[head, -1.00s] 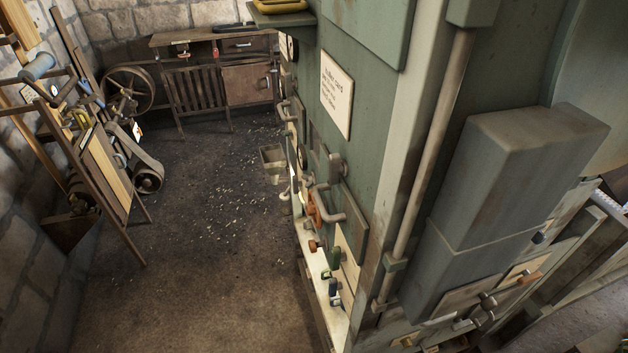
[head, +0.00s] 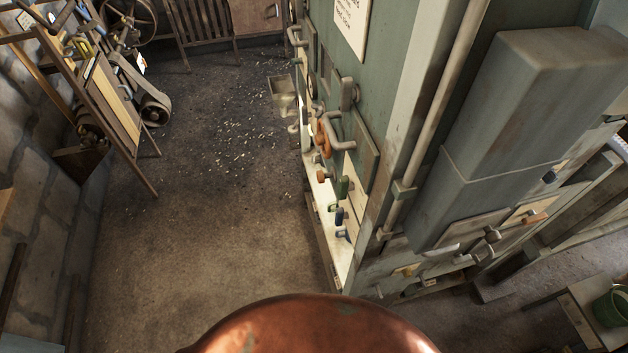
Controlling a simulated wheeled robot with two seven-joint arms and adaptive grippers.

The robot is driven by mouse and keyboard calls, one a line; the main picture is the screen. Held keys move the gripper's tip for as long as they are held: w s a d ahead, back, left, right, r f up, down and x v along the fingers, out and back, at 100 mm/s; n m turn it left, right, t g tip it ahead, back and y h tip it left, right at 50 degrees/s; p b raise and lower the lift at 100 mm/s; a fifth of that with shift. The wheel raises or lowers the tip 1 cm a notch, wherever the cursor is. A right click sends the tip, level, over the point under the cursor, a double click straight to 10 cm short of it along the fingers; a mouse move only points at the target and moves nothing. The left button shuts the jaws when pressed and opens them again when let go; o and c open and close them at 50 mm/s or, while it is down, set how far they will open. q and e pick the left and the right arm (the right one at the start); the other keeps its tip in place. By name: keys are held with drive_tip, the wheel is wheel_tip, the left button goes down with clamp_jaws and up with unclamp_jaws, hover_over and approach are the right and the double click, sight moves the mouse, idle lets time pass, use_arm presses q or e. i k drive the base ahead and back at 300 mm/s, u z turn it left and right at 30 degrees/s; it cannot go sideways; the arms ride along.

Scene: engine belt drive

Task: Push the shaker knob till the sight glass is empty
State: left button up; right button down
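Neither of my grippers shows in the head view. A tall green machine cabinet (head: 392,75) carries several handles and knobs on its left side, seen at a steep angle. Among them are an orange-brown handle (head: 325,138), a small round brown knob (head: 321,176), a green lever (head: 342,187) and blue handles (head: 343,236). On the face to the right are a grey knob (head: 491,235) and a wooden-coloured handle (head: 535,217). I cannot tell which of these is the shaker knob. I cannot make out the sight glass or its contents.
A small open metal box (head: 283,96) juts from the cabinet's left side. A wooden rack with tools (head: 112,95) stands along the left wall. The floor (head: 205,225) between is open, with pale scraps. A green bucket (head: 611,307) stands at the lower right.

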sight(321, 177)
drive_tip(key=z, duration=1.65)
drive_tip(key=k, duration=1.1)
drive_tip(key=u, duration=2.1)
drive_tip(key=i, duration=0.5)
drive_tip(key=z, duration=0.05)
